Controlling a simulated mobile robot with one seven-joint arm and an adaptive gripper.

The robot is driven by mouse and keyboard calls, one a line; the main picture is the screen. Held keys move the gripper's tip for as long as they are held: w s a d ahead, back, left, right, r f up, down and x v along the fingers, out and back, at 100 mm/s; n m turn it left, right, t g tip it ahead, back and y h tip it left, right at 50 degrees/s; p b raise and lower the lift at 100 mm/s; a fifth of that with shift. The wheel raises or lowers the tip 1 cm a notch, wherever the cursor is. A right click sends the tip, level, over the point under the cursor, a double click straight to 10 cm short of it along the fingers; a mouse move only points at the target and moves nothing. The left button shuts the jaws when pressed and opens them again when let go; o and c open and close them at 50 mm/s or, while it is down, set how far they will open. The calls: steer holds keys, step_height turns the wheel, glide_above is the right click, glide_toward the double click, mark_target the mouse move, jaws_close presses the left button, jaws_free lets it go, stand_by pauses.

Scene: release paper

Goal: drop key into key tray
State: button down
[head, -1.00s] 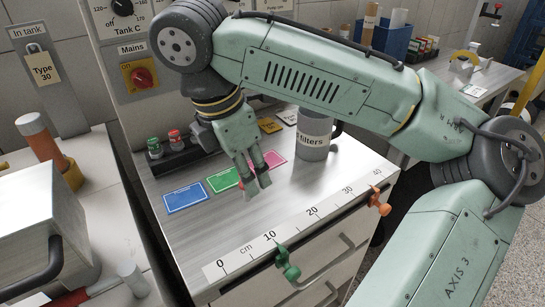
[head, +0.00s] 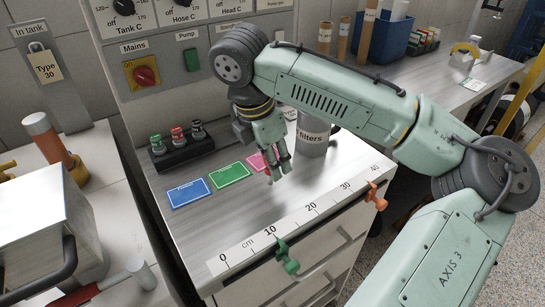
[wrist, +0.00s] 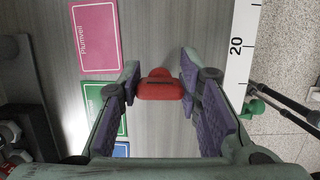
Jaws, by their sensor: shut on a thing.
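My gripper (head: 278,173) is above the drawer-unit top, beside the pink card and in front of the grey pot. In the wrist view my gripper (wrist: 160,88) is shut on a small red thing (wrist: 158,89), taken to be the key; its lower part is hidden. It hangs between the purple finger pads, clear of the cards. I cannot make out a thing that is plainly the key tray. A black holder (head: 183,156) with green, red and dark knobbed pieces stands at the back left of the top.
Blue (head: 188,193), green (head: 230,174) and pink (wrist: 97,37) cards lie flat in a row. A grey pot marked "filters" (head: 313,140) stands behind. A ruler strip (head: 300,220) and clamps edge the front. The front strip of the top is clear.

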steer(key=shift+f, duration=0.25)
steer(key=c, duration=1.2)
jaws_free()
steer(key=shift+o, duration=0.2)
steer(key=shift+r, duration=0.1)
